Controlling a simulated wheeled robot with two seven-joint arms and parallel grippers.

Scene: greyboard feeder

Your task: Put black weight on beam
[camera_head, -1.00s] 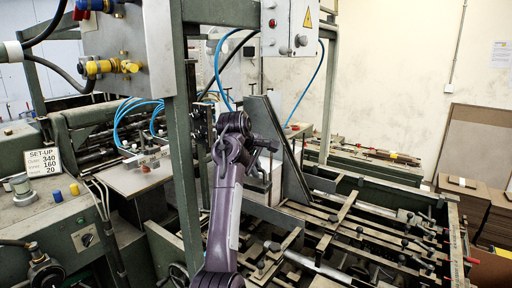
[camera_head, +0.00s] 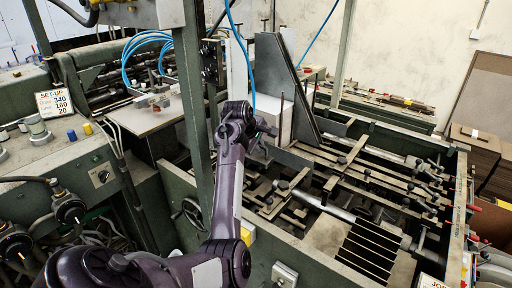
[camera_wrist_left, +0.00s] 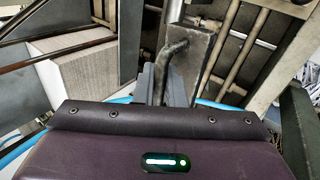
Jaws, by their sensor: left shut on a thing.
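My left gripper (camera_head: 268,130) is at the near side of the tall slanted metal plate, over the feeder bed. In the left wrist view, its grey fingers (camera_wrist_left: 162,85) are shut on the bent rod handle of a dark grey metal block, the black weight (camera_wrist_left: 190,58). The block lies just beyond the fingertips, close to several metal bars. I cannot tell whether it touches them. In the head view the weight is not clear behind my arm. Several long flat bars (camera_head: 340,165) cross the feeder bed; I cannot tell which is the beam. My right gripper is out of view.
The slanted metal plate (camera_head: 283,85) stands beside a pale board stack (camera_wrist_left: 85,78). A green upright post (camera_head: 193,110) is left of my arm. Blue hoses (camera_head: 150,38) and a set-up sign (camera_head: 54,102) are at the left. Rods and knobs crowd the bed.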

